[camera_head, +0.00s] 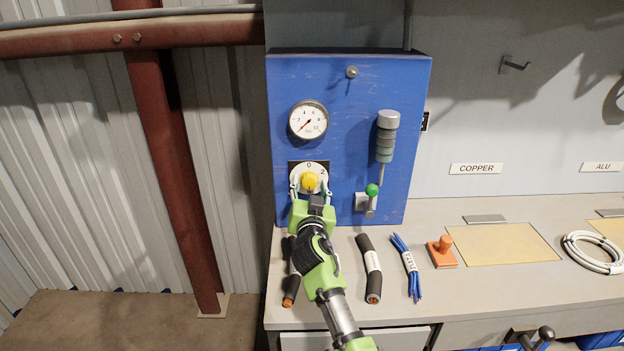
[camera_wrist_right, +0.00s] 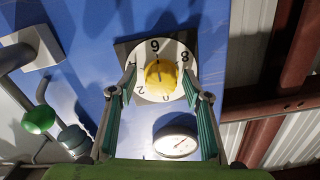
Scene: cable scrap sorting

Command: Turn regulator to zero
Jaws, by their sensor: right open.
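The regulator is a yellow knob (camera_head: 310,181) on a white numbered dial, low on the blue panel (camera_head: 345,110). In the head view, 0 stands at the dial's top and 2 at its right. The knob also shows in the right wrist view (camera_wrist_right: 161,75), where the picture is turned over and a dark mark on the knob points roughly toward the numeral at the dial's top edge. My right gripper (camera_head: 310,189) is open, with one finger on each side of the knob; its fingertips (camera_wrist_right: 159,84) appear apart from it. My left gripper is out of view.
A pressure gauge (camera_head: 308,120) sits above the knob; a green-knobbed valve (camera_head: 371,190) is to its right. Cable pieces (camera_head: 369,268), blue wires (camera_head: 407,267) and an orange stamp (camera_head: 441,251) lie on the bench (camera_head: 395,309). A red steel post (camera_head: 174,160) stands left.

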